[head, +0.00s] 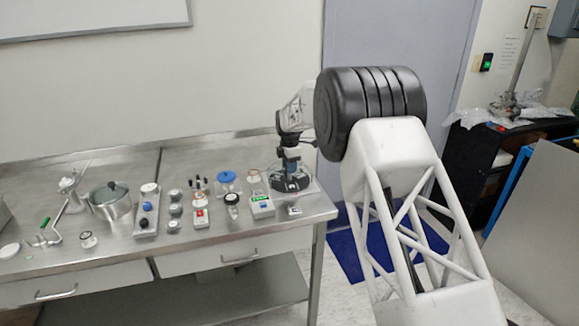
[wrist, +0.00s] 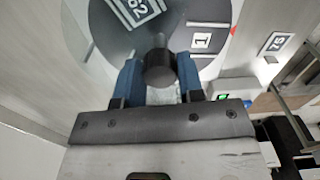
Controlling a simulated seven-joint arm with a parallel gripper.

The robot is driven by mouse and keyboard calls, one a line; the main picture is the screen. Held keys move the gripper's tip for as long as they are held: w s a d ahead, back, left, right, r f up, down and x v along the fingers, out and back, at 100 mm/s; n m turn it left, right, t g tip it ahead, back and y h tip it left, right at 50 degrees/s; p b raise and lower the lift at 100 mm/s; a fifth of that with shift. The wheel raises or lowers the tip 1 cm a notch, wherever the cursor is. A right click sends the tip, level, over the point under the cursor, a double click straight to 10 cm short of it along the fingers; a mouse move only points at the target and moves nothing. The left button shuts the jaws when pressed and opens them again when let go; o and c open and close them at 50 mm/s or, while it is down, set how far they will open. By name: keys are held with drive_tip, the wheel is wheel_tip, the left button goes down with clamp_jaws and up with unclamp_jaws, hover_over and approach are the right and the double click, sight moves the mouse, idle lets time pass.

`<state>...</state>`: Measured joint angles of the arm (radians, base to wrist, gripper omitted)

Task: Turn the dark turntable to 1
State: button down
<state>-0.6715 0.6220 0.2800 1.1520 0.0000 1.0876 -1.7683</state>
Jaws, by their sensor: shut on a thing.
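The dark turntable (head: 291,184) sits near the right end of the metal bench. In the wrist view the dark turntable (wrist: 176,27) fills the top, with a white tile marked 62 (wrist: 136,9) and a tile marked 1 (wrist: 201,41). A red mark (wrist: 234,30) shows at the right rim, close to the 1 tile. My gripper (head: 291,158) reaches down over the turntable. In the wrist view the blue fingers of my gripper (wrist: 161,84) are shut on the dark upright peg (wrist: 159,62). The fingers and peg hide part of the disc.
A box with a green display (head: 262,206) stands left of the turntable, near the front. Several switches and knobs fill the bench to the left, with a steel pot (head: 111,204) further left. A card marked 75 (wrist: 275,43) lies beside the turntable.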

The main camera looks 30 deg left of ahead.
drive_tip(key=shift+a+r+n, duration=0.1)
drive_tip(key=shift+r+n, duration=0.05)
drive_tip(key=shift+n, duration=0.55)
drive_tip(key=c, duration=0.7)
unclamp_jaws()
drive_tip(key=shift+c, duration=0.2)
drive_tip(key=shift+r, duration=3.85)
